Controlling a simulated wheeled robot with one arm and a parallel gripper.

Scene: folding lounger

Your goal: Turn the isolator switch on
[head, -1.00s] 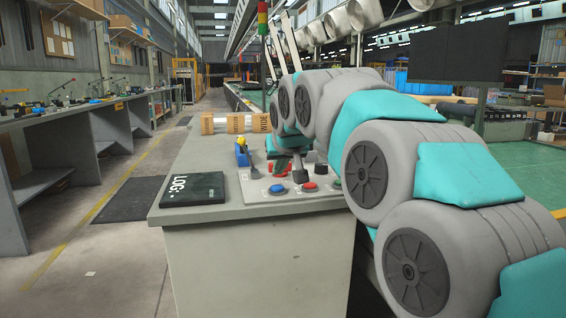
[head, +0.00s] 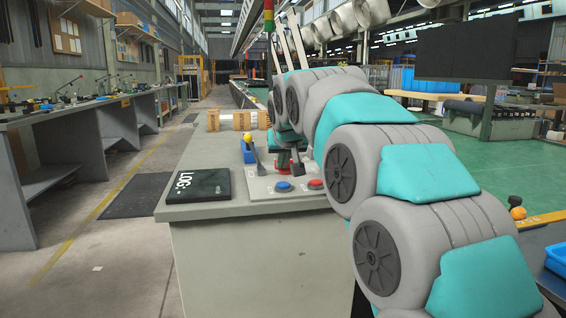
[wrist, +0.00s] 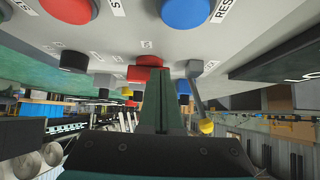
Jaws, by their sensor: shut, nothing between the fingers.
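The control panel (head: 262,190) lies on the grey console top, with a blue button (head: 283,186) and a red button (head: 316,184) at its front. A red part (head: 283,166), possibly the isolator switch handle, sits behind them; in the wrist view a red part (wrist: 148,61) shows at the fingertips, partly hidden by them. Its setting cannot be read. My gripper (wrist: 165,72) is shut and empty, its tips over or against that red part; contact is unclear. In the head view my gripper (head: 296,165) is partly hidden by my arm.
A lever (head: 258,160) with a yellow knob stands close left of the gripper; its knob (wrist: 206,126) shows in the wrist view. Black knobs (wrist: 73,61) sit on the other side. A black slab (head: 203,185) lies at the console's left. Wooden boxes (head: 240,120) stand behind.

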